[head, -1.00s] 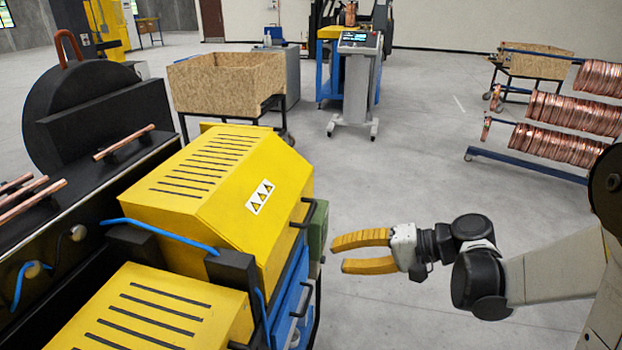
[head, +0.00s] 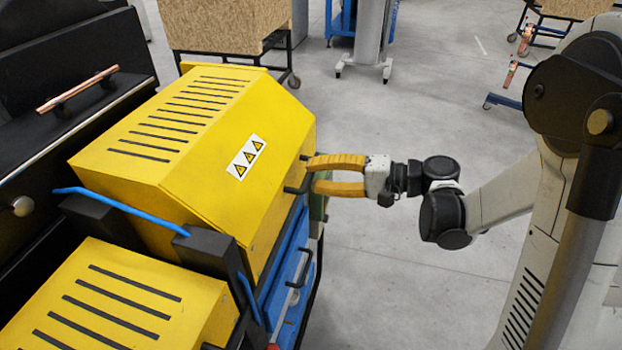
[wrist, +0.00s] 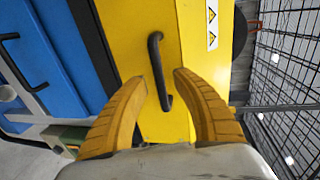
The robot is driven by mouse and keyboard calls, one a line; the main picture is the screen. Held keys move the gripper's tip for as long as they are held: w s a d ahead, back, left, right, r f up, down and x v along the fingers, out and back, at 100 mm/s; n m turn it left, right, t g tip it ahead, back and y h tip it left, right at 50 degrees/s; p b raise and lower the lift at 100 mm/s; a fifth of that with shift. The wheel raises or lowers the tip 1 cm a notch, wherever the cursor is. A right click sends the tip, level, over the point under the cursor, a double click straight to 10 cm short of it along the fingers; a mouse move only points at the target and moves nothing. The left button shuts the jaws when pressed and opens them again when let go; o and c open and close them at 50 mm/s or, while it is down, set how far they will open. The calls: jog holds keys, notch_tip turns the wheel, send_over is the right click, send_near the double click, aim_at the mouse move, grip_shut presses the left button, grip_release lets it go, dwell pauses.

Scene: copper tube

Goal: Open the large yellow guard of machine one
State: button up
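The large yellow guard (head: 215,140) of the machine is down, with slots on top and a warning label on its sloped face. Its black handle (head: 298,182) is on the front face, and it also shows in the wrist view (wrist: 157,70). My gripper (head: 312,174) is at the handle, its yellow fingers spread. In the wrist view the open fingers (wrist: 160,76) have the lower end of the handle between them, with gaps on both sides. I see no closed grip on the handle.
A smaller yellow guard (head: 110,300) sits at the lower left. Blue panels (head: 290,260) with another black handle lie below the large guard. A wooden crate (head: 222,25) stands behind. The grey floor (head: 390,130) to the right is open.

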jog(key=shift+x, duration=0.85)
jog(key=shift+d, duration=0.1)
grip_shut()
jog(key=shift+r, duration=0.1)
jog(key=shift+r, duration=0.1)
